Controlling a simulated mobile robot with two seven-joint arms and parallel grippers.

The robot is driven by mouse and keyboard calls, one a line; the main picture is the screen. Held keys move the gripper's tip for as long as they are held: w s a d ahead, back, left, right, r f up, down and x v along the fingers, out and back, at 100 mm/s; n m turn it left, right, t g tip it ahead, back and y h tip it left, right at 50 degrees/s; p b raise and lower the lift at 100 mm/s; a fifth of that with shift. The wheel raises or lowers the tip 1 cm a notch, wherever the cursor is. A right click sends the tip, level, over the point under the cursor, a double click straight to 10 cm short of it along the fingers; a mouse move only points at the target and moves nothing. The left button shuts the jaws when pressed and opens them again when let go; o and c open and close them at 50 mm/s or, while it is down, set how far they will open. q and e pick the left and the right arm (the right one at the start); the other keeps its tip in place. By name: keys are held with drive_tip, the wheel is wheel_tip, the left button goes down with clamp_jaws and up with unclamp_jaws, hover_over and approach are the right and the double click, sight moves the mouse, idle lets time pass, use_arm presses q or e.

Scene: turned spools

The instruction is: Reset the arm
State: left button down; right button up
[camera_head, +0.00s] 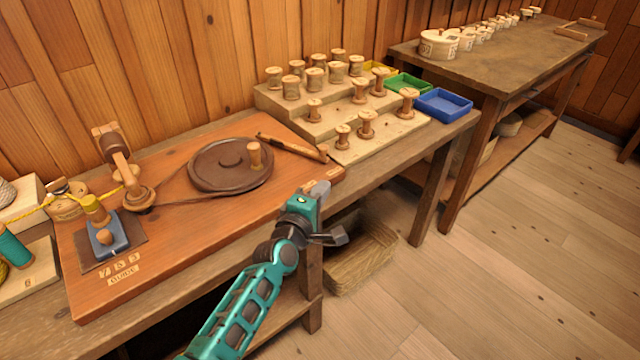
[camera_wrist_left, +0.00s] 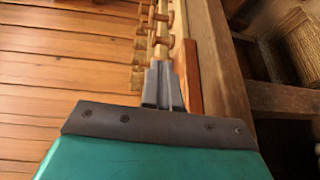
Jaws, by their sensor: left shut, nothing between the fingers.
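My left gripper (camera_head: 318,190) is at the front right corner of the reddish wooden board (camera_head: 210,240), near the table's front edge. Its fingers are closed together with nothing between them, as the left wrist view (camera_wrist_left: 162,88) also shows. My teal left arm reaches up to it from the bottom of the head view. I cannot tell whether the fingertips touch the board. My right gripper is in neither view.
A dark wheel (camera_head: 230,165) with a peg lies on the board. A stepped rack (camera_head: 385,132) holds several wooden spools, with a green tray (camera_head: 407,84) and a blue tray (camera_head: 443,104) beside it. A woven basket (camera_head: 362,262) stands below. The floor at right is clear.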

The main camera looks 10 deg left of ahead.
use_arm(q)
drive_tip(key=shift+s, duration=0.4)
